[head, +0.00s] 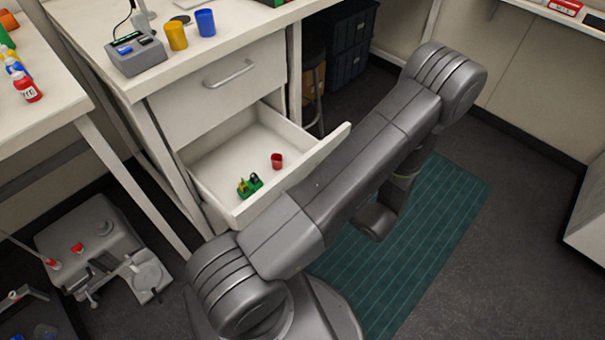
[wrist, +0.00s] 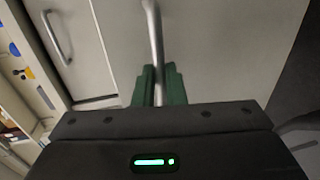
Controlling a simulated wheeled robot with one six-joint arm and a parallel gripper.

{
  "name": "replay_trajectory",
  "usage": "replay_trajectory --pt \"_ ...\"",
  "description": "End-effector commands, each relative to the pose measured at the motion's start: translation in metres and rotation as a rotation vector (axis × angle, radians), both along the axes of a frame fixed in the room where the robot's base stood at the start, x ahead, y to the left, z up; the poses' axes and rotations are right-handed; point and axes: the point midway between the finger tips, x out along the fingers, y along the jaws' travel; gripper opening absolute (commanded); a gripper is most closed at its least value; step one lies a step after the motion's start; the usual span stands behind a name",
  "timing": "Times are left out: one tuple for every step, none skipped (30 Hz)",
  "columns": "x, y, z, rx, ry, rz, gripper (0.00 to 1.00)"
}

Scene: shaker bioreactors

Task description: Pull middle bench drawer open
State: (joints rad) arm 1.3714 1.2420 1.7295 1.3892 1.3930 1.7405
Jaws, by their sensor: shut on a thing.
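The middle bench drawer (head: 222,162) stands well open in the head view, below a shut top drawer (head: 215,95). A small red cup (head: 277,161) and a green item with yellow and dark parts (head: 250,186) lie inside it. In the wrist view, the green fingertips of my gripper (wrist: 159,85) are shut around the metal bar handle (wrist: 154,35) on a pale drawer front (wrist: 210,55). In the head view my arm covers part of that front, and the gripper and handle are hidden.
The bench top (head: 255,20) holds a grey device (head: 136,57), an orange cup (head: 176,36) and a blue cup (head: 205,22). A grey machine (head: 95,245) stands on the floor at left. A green mat (head: 420,245) lies on open floor at right.

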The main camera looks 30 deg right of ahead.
Motion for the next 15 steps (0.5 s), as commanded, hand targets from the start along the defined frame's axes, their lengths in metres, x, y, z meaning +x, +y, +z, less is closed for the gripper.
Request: replay_trajectory --pt "-0.0038 -0.0031 0.0008 -0.003 -0.001 -0.004 0.00" --pt "-0.0056 -0.0038 0.0008 -0.003 -0.001 -0.004 0.00" --pt "-0.0076 -0.0045 0.0007 -0.003 -0.001 -0.004 0.00" --pt "-0.0086 -0.0048 0.0006 -0.003 -0.001 -0.004 0.00" --pt "-0.0095 -0.0052 0.0005 -0.003 -0.001 -0.004 0.00" --pt "-0.0103 -0.0054 0.0005 -0.002 -0.001 -0.003 0.00" --pt "-0.0108 -0.0055 0.0004 -0.002 -0.001 -0.003 0.00" --pt "-0.0112 -0.0055 0.0003 -0.002 -0.001 -0.002 0.00" --pt "-0.0114 -0.0056 0.0003 -0.002 -0.001 -0.002 0.00" --pt "-0.0115 -0.0057 0.0003 -0.002 -0.001 -0.002 0.00" --pt "-0.0115 -0.0057 0.0003 -0.003 -0.001 -0.001 0.00" --pt "-0.0113 -0.0057 0.0003 -0.003 -0.001 -0.001 0.00" --pt "-0.0113 -0.0057 0.0003 -0.003 -0.001 -0.001 0.00" --pt "-0.0112 -0.0057 0.0003 -0.003 -0.001 -0.001 0.00" --pt "-0.0112 -0.0058 0.0003 -0.003 -0.001 -0.001 0.00"
